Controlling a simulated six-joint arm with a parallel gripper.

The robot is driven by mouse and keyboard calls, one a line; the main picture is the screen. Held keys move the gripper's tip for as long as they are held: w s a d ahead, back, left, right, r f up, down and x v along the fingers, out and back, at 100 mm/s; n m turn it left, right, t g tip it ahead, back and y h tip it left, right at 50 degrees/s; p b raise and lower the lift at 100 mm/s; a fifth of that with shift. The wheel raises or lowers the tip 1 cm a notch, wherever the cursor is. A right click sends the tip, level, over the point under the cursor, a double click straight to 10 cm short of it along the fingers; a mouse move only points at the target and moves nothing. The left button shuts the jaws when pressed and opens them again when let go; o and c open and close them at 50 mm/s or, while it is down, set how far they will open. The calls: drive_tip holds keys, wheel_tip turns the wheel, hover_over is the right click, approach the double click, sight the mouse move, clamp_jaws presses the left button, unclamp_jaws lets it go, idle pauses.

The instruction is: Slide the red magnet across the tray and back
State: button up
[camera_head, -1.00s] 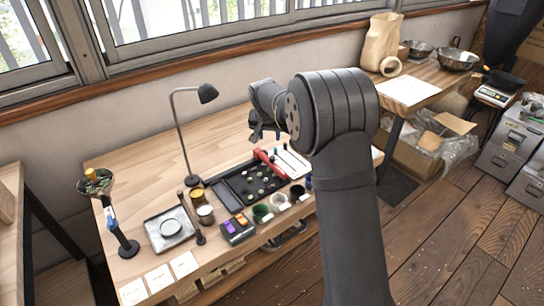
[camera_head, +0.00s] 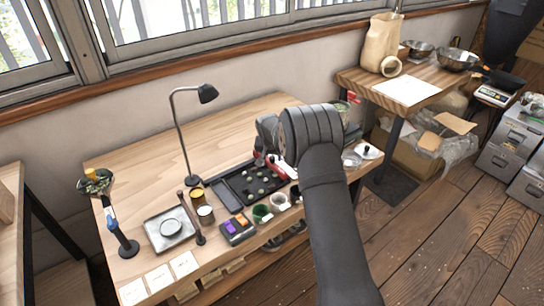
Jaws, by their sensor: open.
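The red magnet (camera_head: 259,160) is at the back right of the black tray (camera_head: 233,190), partly hidden behind my wrist. Small pale and green beans lie scattered in the tray. My gripper (camera_head: 268,160) is low over the tray's back right corner, close beside the magnet. My wrist and arm hide much of its fingers. It is open, and I cannot tell whether the fingers touch the magnet.
A desk lamp (camera_head: 189,135) stands behind the tray's left. Several small cups, including a green one (camera_head: 262,213), line the front. A box with purple and orange parts (camera_head: 236,229) and a grey square plate (camera_head: 158,238) are to the left. The back left bench is clear.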

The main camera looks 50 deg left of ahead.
clamp_jaws()
drive_tip(key=s, duration=2.2)
drive_tip(key=shift+s+f, duration=0.1)
drive_tip(key=shift+s, duration=0.05)
unclamp_jaws()
drive_tip(key=shift+s, duration=0.1)
drive_tip(key=shift+r, duration=0.2)
drive_tip(key=v, duration=1.7)
